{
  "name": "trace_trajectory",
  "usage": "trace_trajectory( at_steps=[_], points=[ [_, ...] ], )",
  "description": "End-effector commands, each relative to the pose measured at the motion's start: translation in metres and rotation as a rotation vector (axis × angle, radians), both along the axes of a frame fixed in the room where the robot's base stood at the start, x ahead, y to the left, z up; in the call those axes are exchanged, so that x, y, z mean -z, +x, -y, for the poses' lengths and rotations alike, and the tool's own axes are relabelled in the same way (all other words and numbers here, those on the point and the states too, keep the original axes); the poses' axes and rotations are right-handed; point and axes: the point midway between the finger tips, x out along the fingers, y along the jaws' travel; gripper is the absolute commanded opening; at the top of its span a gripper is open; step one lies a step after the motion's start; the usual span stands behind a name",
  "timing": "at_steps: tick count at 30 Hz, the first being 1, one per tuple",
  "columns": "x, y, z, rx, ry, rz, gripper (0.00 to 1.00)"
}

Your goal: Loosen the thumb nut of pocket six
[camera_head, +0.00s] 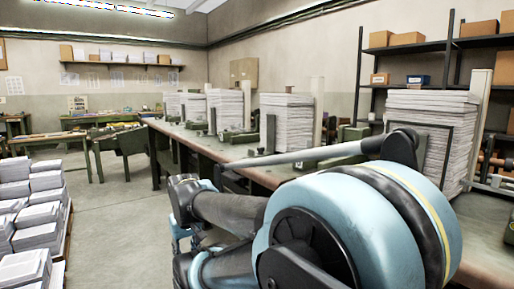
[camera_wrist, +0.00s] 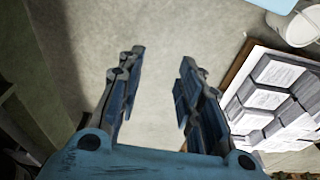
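A long gathering machine (camera_head: 262,172) runs from the right foreground to the back. Several tall stacks of white sheets stand along it, the nearest (camera_head: 430,135) at the right and others (camera_head: 287,122) farther back. Small dark green and metal fittings sit beside the stacks. I cannot tell which pocket is six, and its thumb nut cannot be made out. My gripper (camera_wrist: 162,60) is open and empty in the wrist view, pointing over bare concrete floor, apart from the machine. My arm hides part of the machine's near side in the head view.
Dark shelving (camera_head: 400,48) stands behind the machine. The aisle floor (camera_head: 115,215) is clear.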

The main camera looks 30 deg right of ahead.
Motion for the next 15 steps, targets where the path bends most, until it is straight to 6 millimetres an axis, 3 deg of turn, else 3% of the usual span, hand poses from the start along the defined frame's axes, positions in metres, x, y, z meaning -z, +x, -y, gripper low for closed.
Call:
trace_trajectory(
  at_steps=[3,5,8,11,15],
  points=[
    [0.000,0.000,0.000,0.000,0.000,0.000,0.36],
    [-0.002,-0.002,0.000,0.002,0.000,0.003,0.49],
    [-0.014,-0.003,0.003,0.024,-0.002,0.012,0.51],
    [-0.036,0.013,0.010,0.083,-0.007,0.014,0.51],
    [-0.086,0.048,0.029,0.219,-0.020,0.019,0.51]
  ],
)
